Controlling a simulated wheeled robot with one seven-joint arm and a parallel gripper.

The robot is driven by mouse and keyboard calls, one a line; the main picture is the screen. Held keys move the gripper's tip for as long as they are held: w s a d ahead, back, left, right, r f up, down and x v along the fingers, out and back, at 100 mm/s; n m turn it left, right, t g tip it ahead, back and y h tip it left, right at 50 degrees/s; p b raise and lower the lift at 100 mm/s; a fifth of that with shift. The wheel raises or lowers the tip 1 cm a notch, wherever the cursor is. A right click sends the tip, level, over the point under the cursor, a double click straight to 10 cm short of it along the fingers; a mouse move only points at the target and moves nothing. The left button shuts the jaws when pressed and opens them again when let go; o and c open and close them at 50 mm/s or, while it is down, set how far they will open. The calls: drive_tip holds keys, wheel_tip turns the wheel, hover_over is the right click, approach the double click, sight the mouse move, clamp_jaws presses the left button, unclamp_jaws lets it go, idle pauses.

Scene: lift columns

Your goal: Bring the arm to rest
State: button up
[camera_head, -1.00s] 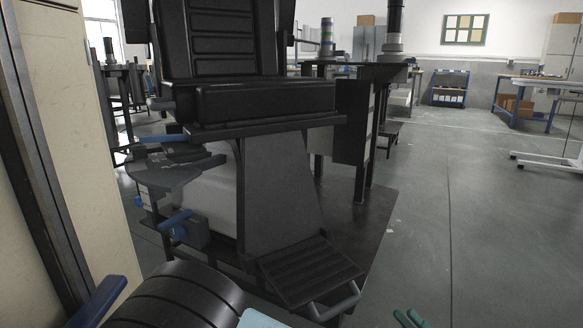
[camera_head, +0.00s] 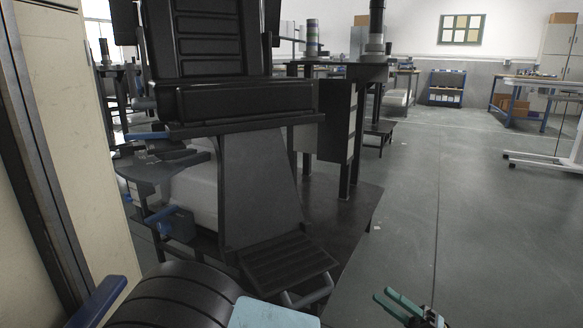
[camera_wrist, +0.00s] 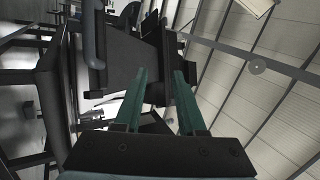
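My gripper (camera_head: 384,296) shows at the bottom edge of the head view, right of centre, with green fingers and a dark body. In the wrist view its two green fingers (camera_wrist: 160,80) stand apart with a clear gap, and nothing is held between them. The wrist view looks past the fingers toward dark furniture and a pale ceiling with beams. Most of my arm is out of sight.
A black padded chair (camera_head: 240,100) with a ribbed footrest (camera_head: 288,262) stands close ahead, left of my gripper. A tall beige panel (camera_head: 75,130) stands at the left. Open grey floor (camera_head: 460,220) lies to the right, with a blue shelf cart (camera_head: 446,88) far back.

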drive_tip(key=w+a+r+g+h, duration=0.2)
drive_tip(key=w+a+g, duration=0.35)
drive_tip(key=a, duration=0.25)
wheel_tip(320, 180, up, 2)
drive_tip(key=g+h, duration=0.7)
drive_tip(key=h, duration=0.1)
hover_over(327, 269)
drive_tip(key=s+a, duration=0.6)
drive_tip(key=a, duration=0.1)
drive_tip(key=s+a+r+h+p, duration=0.1)
drive_tip(key=s+a+r+h, duration=0.1)
drive_tip(key=a+r+h, duration=0.4)
drive_tip(key=s+a+r+t+h+p, duration=0.25)
drive_tip(key=s+r+t+h, duration=0.2)
drive_tip(key=r+h, duration=0.4)
wheel_tip(327, 269, up, 38)
drive_tip(key=y+p, duration=0.2)
drive_tip(key=p, duration=3.4)
drive_tip(key=shift+w+a+f+n+t, duration=0.2)
drive_tip(key=shift+w+a+n+t, duration=0.1)
drive_tip(key=shift+w+a+n, duration=0.1)
drive_tip(key=shift+o, duration=0.2)
